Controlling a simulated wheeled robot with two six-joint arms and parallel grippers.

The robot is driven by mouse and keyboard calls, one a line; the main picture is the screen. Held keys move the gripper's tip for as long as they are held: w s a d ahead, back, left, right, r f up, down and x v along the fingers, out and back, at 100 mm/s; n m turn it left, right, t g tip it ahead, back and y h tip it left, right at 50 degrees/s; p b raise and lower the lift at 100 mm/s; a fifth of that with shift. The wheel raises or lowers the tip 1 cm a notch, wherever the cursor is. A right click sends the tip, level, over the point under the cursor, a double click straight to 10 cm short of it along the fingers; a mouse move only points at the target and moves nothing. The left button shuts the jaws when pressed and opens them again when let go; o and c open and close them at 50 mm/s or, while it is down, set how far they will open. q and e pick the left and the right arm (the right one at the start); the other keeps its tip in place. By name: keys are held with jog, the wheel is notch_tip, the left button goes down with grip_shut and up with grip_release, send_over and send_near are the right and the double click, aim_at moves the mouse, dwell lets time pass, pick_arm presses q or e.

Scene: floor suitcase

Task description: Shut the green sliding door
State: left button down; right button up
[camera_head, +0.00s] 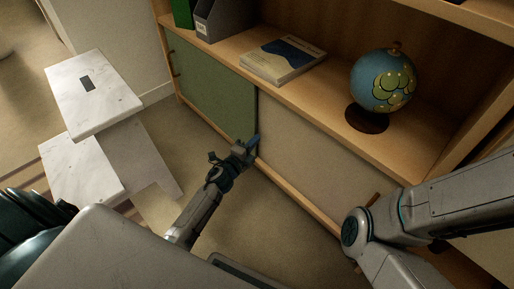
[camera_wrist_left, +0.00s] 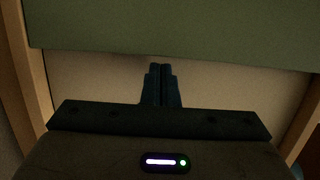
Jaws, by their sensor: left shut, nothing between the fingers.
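The green sliding door (camera_head: 210,88) covers the left part of the low cabinet front, with a small dark handle near its left edge. A beige panel (camera_head: 310,170) fills the front to its right. My left gripper (camera_head: 253,141) is shut and empty, at the green door's right edge near the bottom. In the left wrist view the green door (camera_wrist_left: 190,30) spans the top and the beige panel (camera_wrist_left: 90,78) lies below it. The shut fingers (camera_wrist_left: 161,70) are in front of the beige panel, just short of the green edge; contact cannot be told. My right gripper is out of view.
White marble-like blocks (camera_head: 92,95) stand on the left. Carpet is clear between them and the cabinet. My right arm crosses the lower right.

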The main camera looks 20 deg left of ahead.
aim_at(248, 130)
pick_arm(q)
jog(key=shift+a, duration=0.1)
jog(key=a, duration=0.1)
jog(key=w+a, duration=0.1)
jog(key=a, duration=0.2)
jog(key=shift+w+b, duration=0.3)
jog(key=shift+w, duration=0.05)
jog(key=shift+w+a, duration=0.1)
jog(key=shift+a, duration=0.15)
